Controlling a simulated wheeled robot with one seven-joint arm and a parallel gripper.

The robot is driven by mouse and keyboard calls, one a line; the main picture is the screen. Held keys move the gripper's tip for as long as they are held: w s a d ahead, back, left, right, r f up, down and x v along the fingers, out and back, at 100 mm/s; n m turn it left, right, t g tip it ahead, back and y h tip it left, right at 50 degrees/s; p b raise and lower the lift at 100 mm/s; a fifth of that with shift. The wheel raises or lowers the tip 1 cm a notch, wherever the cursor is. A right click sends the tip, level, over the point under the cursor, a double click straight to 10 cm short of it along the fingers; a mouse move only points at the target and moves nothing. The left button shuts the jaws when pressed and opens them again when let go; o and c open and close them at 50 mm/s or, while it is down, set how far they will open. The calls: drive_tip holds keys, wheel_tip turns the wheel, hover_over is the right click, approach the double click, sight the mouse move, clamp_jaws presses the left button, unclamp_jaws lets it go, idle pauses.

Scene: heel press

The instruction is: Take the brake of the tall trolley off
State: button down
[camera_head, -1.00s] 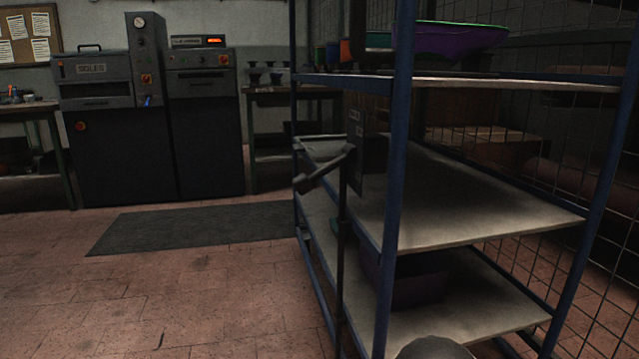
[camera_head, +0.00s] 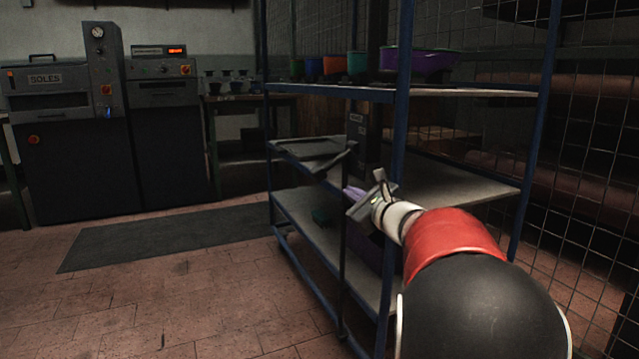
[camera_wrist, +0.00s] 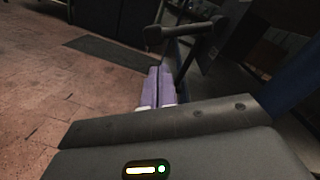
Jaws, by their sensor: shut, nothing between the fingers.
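The tall trolley (camera_head: 401,130) has a blue frame with several pale shelves and stands right of centre. On its near side is the brake lever (camera_head: 330,164), a dark bar with a grip, sloping down to the left from a dark upright rod (camera_head: 344,260). A dark plate with small labels (camera_head: 357,135) is beside it. The lever also shows in the wrist view (camera_wrist: 185,33), just beyond my fingers. My gripper (camera_head: 353,192) has purple fingers, pressed together and empty. It is below and slightly right of the lever's grip; I cannot tell whether they touch.
Coloured bins (camera_head: 333,67) stand on the trolley's upper shelf. A wire mesh wall (camera_head: 590,150) is close on the right. A grey press machine (camera_head: 60,120) stands at the back left. A dark mat (camera_head: 160,238) lies on the tiled floor, which is open at the left.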

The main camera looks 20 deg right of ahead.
sight(332, 163)
drive_tip(key=w+m, duration=0.1)
drive_tip(key=w, duration=0.9)
drive_tip(key=shift+w+d+r+h+p, duration=0.15)
drive_tip(key=shift+d+r+h+p, duration=0.15)
drive_tip(key=shift+d+r+h, duration=0.15)
drive_tip(key=shift+r+m, duration=0.1)
drive_tip(key=shift+m, duration=0.2)
drive_tip(key=shift+a+r+m, duration=0.1)
drive_tip(key=shift+a+m, duration=0.1)
drive_tip(key=shift+m, duration=0.1)
